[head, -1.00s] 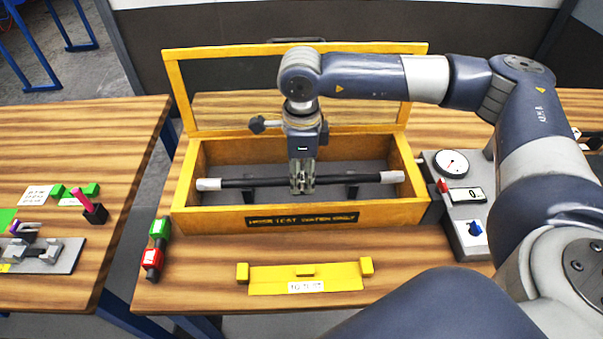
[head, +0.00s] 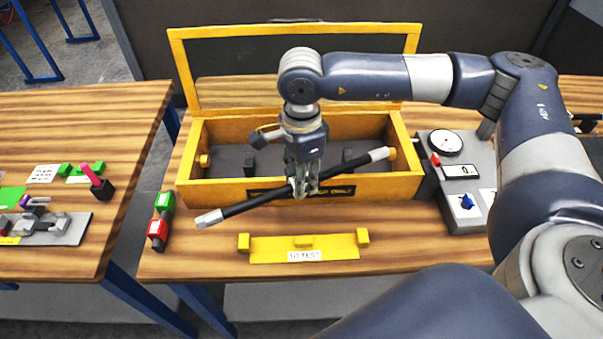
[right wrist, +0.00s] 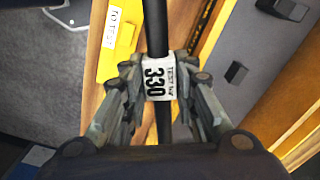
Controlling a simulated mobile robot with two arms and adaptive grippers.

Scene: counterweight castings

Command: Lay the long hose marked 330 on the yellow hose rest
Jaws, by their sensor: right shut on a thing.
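The long black hose (head: 243,207) has pale end fittings and hangs tilted in the head view, its left end lower and nearer. In the right wrist view the hose (right wrist: 156,30) carries a white label reading 330. My right gripper (head: 303,192) is shut on the hose near its middle, above the front wall of the yellow box. The gripper (right wrist: 158,85) also shows in the right wrist view, with a finger on each side of the label. The yellow hose rest (head: 275,250) lies empty on the table in front of the box, its label partly readable. My left gripper is out of view.
The open yellow test box (head: 400,187) has its clear-windowed lid raised. A grey gauge unit (head: 467,230) stands to its right. A green and red button box (head: 160,222) is at the left table edge. Another table (head: 60,130) with small items stands left, across a gap.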

